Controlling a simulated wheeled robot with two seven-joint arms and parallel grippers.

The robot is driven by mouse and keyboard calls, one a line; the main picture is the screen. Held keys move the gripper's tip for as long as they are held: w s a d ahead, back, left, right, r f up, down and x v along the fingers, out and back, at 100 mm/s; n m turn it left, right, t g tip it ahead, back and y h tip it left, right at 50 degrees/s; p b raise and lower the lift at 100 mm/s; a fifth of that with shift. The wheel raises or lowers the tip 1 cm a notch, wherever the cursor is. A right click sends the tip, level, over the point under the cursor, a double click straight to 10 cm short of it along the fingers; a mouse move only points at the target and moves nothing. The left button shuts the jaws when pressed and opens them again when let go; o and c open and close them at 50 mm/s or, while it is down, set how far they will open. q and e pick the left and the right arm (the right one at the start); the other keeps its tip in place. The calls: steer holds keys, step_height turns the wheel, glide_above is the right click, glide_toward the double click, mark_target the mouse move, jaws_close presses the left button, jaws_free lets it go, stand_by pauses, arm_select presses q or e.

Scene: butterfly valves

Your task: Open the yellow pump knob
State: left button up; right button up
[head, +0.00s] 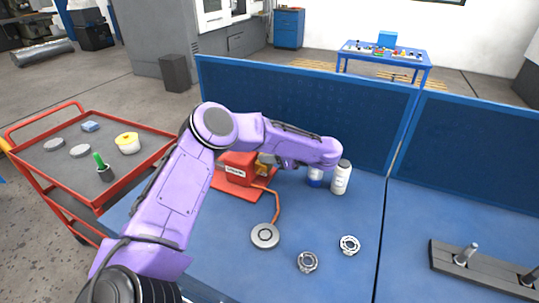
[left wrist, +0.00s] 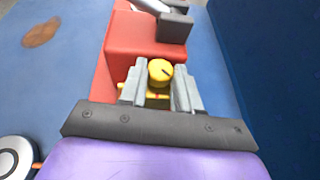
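The red pump (head: 238,170) stands on the blue table, partly behind my left arm. Its red body also shows in the left wrist view (left wrist: 140,40). The round yellow knob (left wrist: 160,72) has a dark line on its face. My left gripper (head: 265,161) reaches in from the right side of the pump in the head view. In the left wrist view its two grey fingers (left wrist: 160,84) stand apart, one on each side of the knob. The gaps are very small, and I cannot tell whether they touch it. My right gripper is out of view.
A white bottle (head: 341,178) stands right of the pump. A round grey disc (head: 265,236) and two metal rings (head: 307,262) (head: 349,245) lie in front. A blue partition (head: 300,105) closes the back. A red cart (head: 62,172) stands left.

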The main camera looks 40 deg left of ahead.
arm_select(q)
steer(key=shift+w+f+n+g+b, duration=0.15)
steer(key=shift+n+g+b, duration=0.2)
steer(key=shift+b, duration=0.35)
steer(key=n+g+b, duration=0.2)
steer(key=shift+w+a+h+b, duration=0.1)
steer(key=shift+w+h+b, duration=0.05)
steer(key=shift+h+b, duration=0.2)
steer(key=shift+w+n+g+h+b, duration=0.1)
steer(key=shift+n+g+h+b, duration=0.3)
steer(key=shift+n+g, duration=0.3)
steer(key=shift+w+a+r+n+g+h, duration=0.1)
steer(key=shift+n+g+h, duration=0.25)
steer(key=shift+n+g, duration=0.15)
steer(key=shift+a+r+n+g+h, duration=0.1)
steer(key=shift+n+g+h, duration=0.25)
steer(key=shift+g, duration=0.1)
steer(key=o, duration=1.1)
steer(key=shift+r, duration=0.1)
